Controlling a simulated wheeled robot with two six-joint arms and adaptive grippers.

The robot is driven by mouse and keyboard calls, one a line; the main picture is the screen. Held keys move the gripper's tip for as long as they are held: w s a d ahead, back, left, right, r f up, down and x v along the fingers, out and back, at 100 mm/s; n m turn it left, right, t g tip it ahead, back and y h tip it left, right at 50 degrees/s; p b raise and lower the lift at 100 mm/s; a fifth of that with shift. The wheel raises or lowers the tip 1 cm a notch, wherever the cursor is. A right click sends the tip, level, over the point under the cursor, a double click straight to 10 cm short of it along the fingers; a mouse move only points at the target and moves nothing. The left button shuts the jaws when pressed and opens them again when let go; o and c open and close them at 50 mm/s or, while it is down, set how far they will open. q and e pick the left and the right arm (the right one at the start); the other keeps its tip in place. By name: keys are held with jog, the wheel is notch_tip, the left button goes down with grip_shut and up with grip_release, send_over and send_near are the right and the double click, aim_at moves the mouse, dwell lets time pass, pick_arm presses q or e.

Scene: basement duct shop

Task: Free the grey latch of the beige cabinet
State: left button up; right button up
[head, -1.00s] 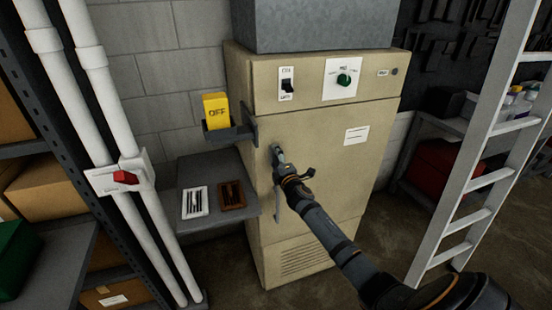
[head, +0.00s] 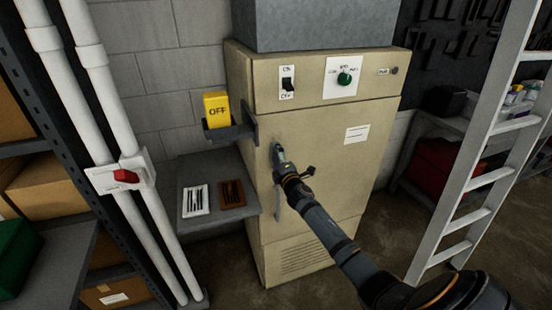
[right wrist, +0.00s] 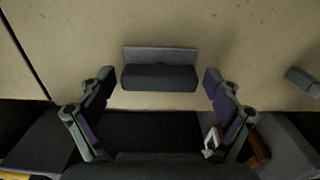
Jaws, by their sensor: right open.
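The beige cabinet (head: 325,150) stands upright with its door flat against the front. The grey latch (right wrist: 160,75) is a short dark bar with a lighter plate on the door; in the head view it is mostly hidden by my gripper. My right gripper (head: 280,157) is at the left side of the door. In the right wrist view, my right gripper (right wrist: 158,82) is open, with one finger on each side of the latch and a gap to both. No grip shows. My left gripper is not in view.
A grey handle (head: 278,205) sits lower on the door. Left of the cabinet are a yellow OFF block (head: 216,110) in a holder and a shelf (head: 210,165) with white and brown trays. A ladder (head: 485,165) stands right.

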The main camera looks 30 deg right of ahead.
jog(key=v, duration=1.2)
